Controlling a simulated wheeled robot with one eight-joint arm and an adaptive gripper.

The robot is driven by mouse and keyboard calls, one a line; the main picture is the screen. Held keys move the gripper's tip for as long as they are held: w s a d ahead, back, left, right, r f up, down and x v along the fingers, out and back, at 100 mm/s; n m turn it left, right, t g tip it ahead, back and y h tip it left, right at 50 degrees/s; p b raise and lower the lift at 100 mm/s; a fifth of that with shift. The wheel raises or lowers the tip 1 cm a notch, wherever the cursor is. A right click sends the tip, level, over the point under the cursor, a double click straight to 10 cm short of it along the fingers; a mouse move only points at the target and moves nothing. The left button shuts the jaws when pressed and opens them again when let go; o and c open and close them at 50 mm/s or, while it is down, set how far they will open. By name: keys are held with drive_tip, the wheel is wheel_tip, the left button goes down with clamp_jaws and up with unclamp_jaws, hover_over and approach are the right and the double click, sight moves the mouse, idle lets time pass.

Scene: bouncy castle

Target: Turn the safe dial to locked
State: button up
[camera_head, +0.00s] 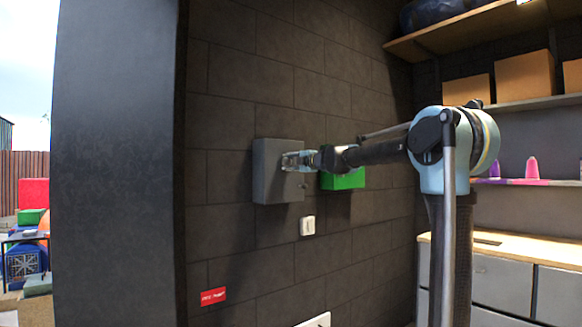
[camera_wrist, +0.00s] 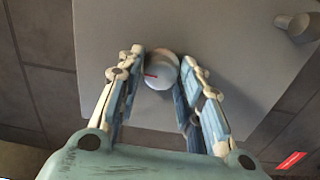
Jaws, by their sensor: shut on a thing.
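The safe (camera_head: 270,180) is a grey box mounted on the dark block wall; its front also fills much of the wrist view (camera_wrist: 230,35). Its dial (camera_wrist: 160,68) is a round, pale knob with a short red mark, and the mark points left in the wrist view. My gripper (camera_head: 292,161) reaches the safe's front from the right. In the wrist view my gripper (camera_wrist: 162,80) has one finger on each side of the dial and is shut on it. The dial's sides are partly hidden by the fingers. A small grey knob (camera_wrist: 293,24) sticks out near the safe's corner.
A green box (camera_head: 343,181) hangs on the wall just right of the safe, behind my arm. A white switch (camera_head: 307,225) and a red sign (camera_head: 213,296) are lower on the wall. Shelves with cardboard boxes (camera_head: 525,75) and a grey drawer counter (camera_head: 500,282) stand at right.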

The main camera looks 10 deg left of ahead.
drive_tip(key=shift+s+f, duration=0.1)
idle(0.4)
drive_tip(key=o, duration=1.1)
drive_tip(key=shift+a, duration=0.15)
drive_tip(key=shift+c, duration=0.2)
drive_tip(key=shift+s+d, duration=0.25)
drive_tip(key=shift+d, duration=0.25)
drive_tip(key=v, duration=1.1)
drive_tip(key=shift+w, duration=0.1)
